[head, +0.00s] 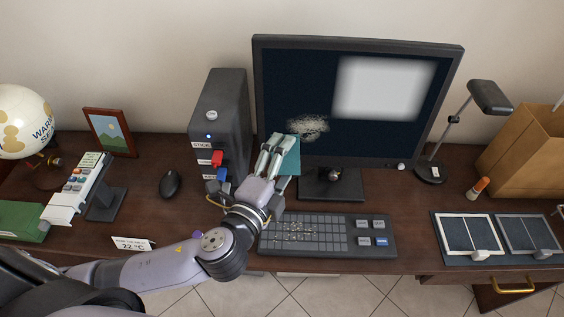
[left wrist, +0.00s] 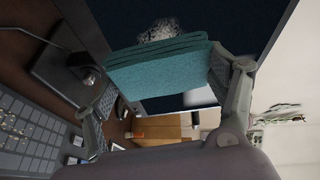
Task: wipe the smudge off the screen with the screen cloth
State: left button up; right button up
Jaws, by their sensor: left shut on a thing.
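The monitor's screen (head: 340,138) is dark, with a bright white pane at its upper right. The pale speckled smudge (head: 308,127) is on its left part, and also shows in the left wrist view (left wrist: 158,31). My left gripper (head: 276,150) is in front of the screen's lower left, just below the smudge. It is shut on the teal screen cloth (head: 291,160), a folded pad that fills the middle of the left wrist view (left wrist: 160,70). Whether the cloth touches the screen, I cannot tell. My right gripper is not in view.
A computer tower (head: 220,112) with coloured plugs stands close left of my left gripper. A keyboard (head: 318,235) with crumbs lies below it. A desk lamp (head: 487,98) stands right of the monitor. A mouse (head: 170,184) lies on the desk left of the tower.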

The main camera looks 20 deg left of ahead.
aim_at(290, 128)
pick_arm(q)
jog(key=shift+w+a+r, duration=0.15)
jog(key=shift+a+r, duration=0.05)
jog(key=w, duration=0.1)
jog(key=w+a, duration=0.1)
jog(key=w, duration=0.3)
jog(key=shift+w+a+f, duration=0.15)
jog(key=shift+f, duration=0.2)
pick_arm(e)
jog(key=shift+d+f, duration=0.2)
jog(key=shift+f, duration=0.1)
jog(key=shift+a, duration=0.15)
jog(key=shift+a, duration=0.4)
pick_arm(q)
jog(key=shift+w+a, duration=0.15)
jog(key=shift+w, duration=0.3)
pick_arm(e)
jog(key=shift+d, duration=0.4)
pick_arm(q)
jog(key=shift+w+a, duration=0.15)
jog(key=shift+w, duration=0.3)
